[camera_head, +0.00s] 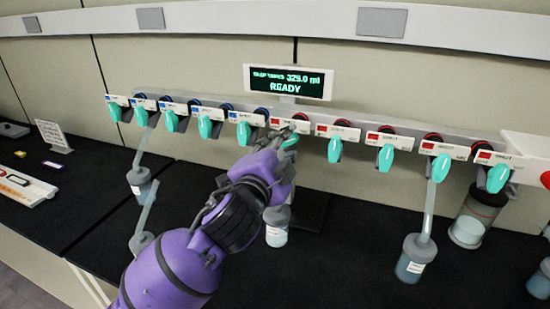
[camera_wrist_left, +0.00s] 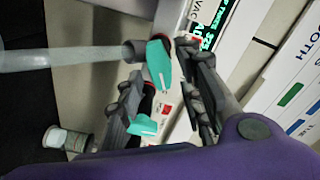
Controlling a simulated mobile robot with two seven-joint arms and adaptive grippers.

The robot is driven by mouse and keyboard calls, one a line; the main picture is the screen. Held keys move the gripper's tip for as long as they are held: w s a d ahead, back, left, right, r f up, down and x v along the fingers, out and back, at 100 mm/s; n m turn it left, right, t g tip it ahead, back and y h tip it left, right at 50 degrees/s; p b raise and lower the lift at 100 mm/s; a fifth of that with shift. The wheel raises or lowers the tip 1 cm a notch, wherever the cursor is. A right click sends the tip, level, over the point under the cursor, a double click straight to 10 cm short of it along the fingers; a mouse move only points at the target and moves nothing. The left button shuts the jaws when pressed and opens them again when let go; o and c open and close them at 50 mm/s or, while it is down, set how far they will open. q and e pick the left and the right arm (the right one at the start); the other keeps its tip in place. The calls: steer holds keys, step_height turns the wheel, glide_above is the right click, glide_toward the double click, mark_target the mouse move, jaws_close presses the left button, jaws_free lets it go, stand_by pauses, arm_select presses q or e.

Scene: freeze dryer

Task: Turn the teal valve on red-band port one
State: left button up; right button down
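A row of teal valves hangs below labelled plates on the rail. The plates carry blue bands on the left and red bands on the right. The first red-band valve (camera_head: 290,141) is partly hidden by my purple left gripper (camera_head: 278,142), which is right at it. In the left wrist view my left gripper (camera_wrist_left: 166,72) has its fingers spread apart. One teal valve (camera_wrist_left: 158,62) shows between the fingertips, and another teal piece (camera_wrist_left: 143,126) shows closer to the palm. Contact cannot be made out. My right gripper is out of view.
A display reading READY (camera_head: 288,82) stands above the rail. A bottle (camera_head: 277,232) is below my gripper, and a hosed bottle (camera_head: 414,258) and a jar (camera_head: 474,220) stand to the right. The dark bench (camera_head: 340,265) is clear in front. A white device (camera_head: 22,188) lies far left.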

arm_select(q)
steer(key=v, duration=1.1)
steer(key=s+a+f+n+g+y, duration=0.2)
steer(key=s+a+f+n, duration=0.15)
steer(key=f, duration=0.45)
steer(key=s+a+f+n+g+y, duration=0.25)
steer(key=a+f, duration=0.25)
steer(key=f, duration=0.3)
steer(key=s+a+f+n+g+y, duration=0.1)
steer(key=s+a+f+n+g, duration=0.3)
steer(key=f, duration=0.4)
steer(key=s+a+f+n+g, duration=0.35)
steer(key=s+f, duration=0.35)
steer(key=s, duration=0.4)
steer(key=s+a+f+n+g, duration=0.2)
steer(key=s+a+f+g, duration=0.15)
steer(key=s+f, duration=0.55)
steer(key=w+d+f+t, duration=0.4)
steer(key=w+f+t, duration=0.2)
steer(key=f, duration=0.4)
steer(key=shift+d+t, duration=0.15)
steer(key=shift+t, duration=0.5)
